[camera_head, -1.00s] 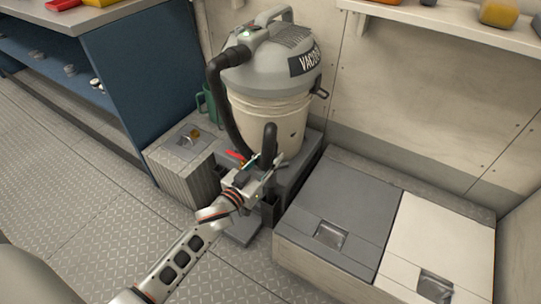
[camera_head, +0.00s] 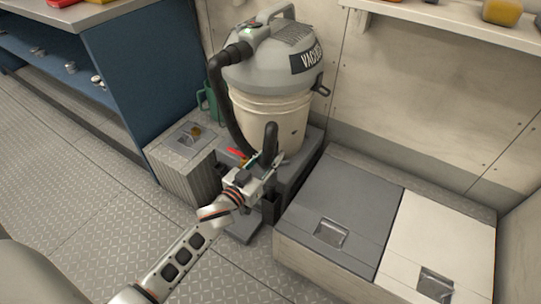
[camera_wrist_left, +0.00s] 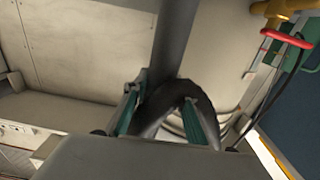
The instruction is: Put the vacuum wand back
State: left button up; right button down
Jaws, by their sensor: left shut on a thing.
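The vacuum wand shows as a black curved tube end (camera_head: 270,138) in front of the vacuum drum (camera_head: 268,112). A black hose (camera_head: 226,115) hangs from the vacuum's head down its left side. My left gripper (camera_head: 264,168) is shut on the wand just below its bend. In the left wrist view, the dark bent tube (camera_wrist_left: 182,92) lies between the two green-padded fingers (camera_wrist_left: 165,112). A dark upright holder (camera_head: 270,208) stands just below the gripper at the plinth's front. My gripper and arm hide the wand's lower part, so I cannot tell whether it sits in that holder.
A red valve lever (camera_head: 237,152) is just left of the gripper; it also shows in the left wrist view (camera_wrist_left: 286,40). A grey-and-white locker (camera_head: 340,215) stands at the right. A ribbed box (camera_head: 188,180) and a blue bench (camera_head: 145,75) are at the left. The floor in front is clear.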

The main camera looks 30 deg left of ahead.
pick_arm(q)
jog(key=shift+r, duration=0.1)
jog(key=o, duration=1.2)
jog(key=s, duration=0.8)
jog(key=shift+s+a, duration=0.1)
jog(key=shift+a, duration=0.25)
pick_arm(e)
jog(key=shift+s+f, duration=0.1)
jog(key=shift+f, duration=0.25)
